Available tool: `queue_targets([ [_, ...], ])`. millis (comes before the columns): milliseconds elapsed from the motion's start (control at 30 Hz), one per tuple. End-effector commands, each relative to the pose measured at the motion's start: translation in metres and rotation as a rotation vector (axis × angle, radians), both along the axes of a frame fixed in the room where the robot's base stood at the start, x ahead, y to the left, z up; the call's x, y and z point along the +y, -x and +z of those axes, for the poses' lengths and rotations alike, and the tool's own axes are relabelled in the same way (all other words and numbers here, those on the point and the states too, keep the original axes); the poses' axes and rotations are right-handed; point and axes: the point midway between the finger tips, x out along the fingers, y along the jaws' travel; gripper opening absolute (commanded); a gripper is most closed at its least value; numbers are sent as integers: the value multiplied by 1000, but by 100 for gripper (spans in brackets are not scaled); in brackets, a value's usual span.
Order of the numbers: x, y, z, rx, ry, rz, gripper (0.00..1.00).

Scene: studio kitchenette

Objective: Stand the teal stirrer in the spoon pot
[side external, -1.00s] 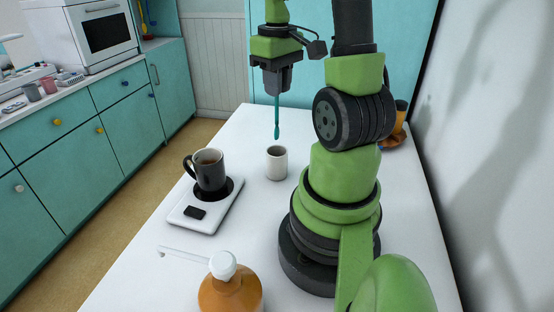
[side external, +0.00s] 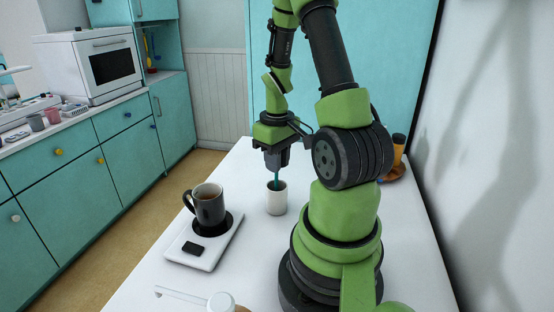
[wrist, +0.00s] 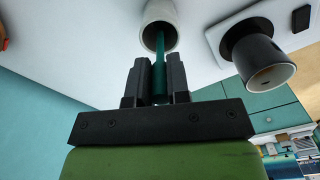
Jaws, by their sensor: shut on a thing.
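The teal stirrer (side external: 276,181) is upright, with its lower part inside the white spoon pot (side external: 277,202), which hides its lower end. My gripper (side external: 276,168) is right above the pot and shut on the stirrer's upper part. In the wrist view the stirrer (wrist: 160,48) runs from between the fingers (wrist: 158,75) into the mouth of the pot (wrist: 147,12). I cannot tell whether the stirrer's end touches the pot's bottom.
A dark mug of brown drink (side external: 209,207) stands on a white warmer (side external: 220,242) left of the pot; the mug also shows in the wrist view (wrist: 262,62). An amber pump bottle is partly cut off at the front. An orange-brown item (side external: 398,155) stands behind my arm.

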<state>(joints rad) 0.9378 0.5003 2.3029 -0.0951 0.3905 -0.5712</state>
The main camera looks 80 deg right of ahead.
Motion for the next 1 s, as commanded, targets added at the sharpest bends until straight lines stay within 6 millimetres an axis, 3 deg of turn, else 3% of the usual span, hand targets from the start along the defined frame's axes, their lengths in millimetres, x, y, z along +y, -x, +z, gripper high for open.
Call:
queue_targets([
  [67, 0, 0, -3, 1, -2, 0, 0],
  [100, 0, 0, -2, 0, 0, 0, 24],
  [200, 0, 0, -2, 0, 0, 0, 42],
  [567, -1, 0, 4, -2, 2, 0, 42],
  [667, -1, -1, 16, -4, 5, -1, 42],
  [1000, -1, -1, 84, -4, 9, 0, 42],
])
